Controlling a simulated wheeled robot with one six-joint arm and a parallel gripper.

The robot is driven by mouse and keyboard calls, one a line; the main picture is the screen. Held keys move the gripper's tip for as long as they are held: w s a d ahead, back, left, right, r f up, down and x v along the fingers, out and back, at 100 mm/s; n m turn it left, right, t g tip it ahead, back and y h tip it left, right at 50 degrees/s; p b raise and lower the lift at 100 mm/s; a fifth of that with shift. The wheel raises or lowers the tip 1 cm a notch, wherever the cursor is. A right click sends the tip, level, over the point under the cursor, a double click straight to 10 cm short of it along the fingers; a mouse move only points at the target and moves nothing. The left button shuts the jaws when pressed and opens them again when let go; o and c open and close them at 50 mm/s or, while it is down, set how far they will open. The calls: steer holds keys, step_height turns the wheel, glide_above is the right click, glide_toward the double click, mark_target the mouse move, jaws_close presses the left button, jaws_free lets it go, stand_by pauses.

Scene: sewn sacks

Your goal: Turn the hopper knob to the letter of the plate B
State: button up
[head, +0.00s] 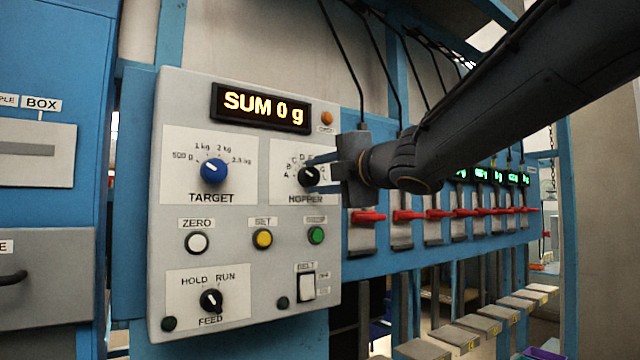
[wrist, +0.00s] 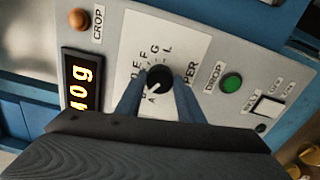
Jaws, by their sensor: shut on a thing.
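The hopper knob (head: 308,177) is a black round knob with a white pointer line, on a white dial plate (head: 281,190) lettered HOPPER. My gripper (head: 314,174) is shut on the knob, one finger on either side. In the wrist view the knob (wrist: 158,79) sits between both fingertips. Its pointer is aimed down-left there, toward the A and B end of the letters; I cannot tell exactly which letter. A shows just below the knob, and my left finger hides part of the scale near B. E, F, G and L show farther round.
The grey control panel (head: 250,247) also holds the blue target knob (head: 213,171), the feed knob (head: 211,301), several buttons and the belt switch (head: 307,287). The display (head: 261,108) reads SUM 0 g. Red handles (head: 407,215) line the rail to the right.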

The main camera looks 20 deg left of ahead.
steer(key=shift+n, duration=0.3)
steer(key=o, duration=1.1)
steer(key=shift+a, duration=0.1)
steer(key=shift+c, duration=0.2)
steer(key=shift+s+d, duration=0.15)
steer(key=shift+d, duration=0.1)
steer(key=v, duration=0.7)
steer(key=shift+s+b, duration=0.15)
steer(key=shift+b, duration=0.15)
steer(key=shift+d, duration=0.1)
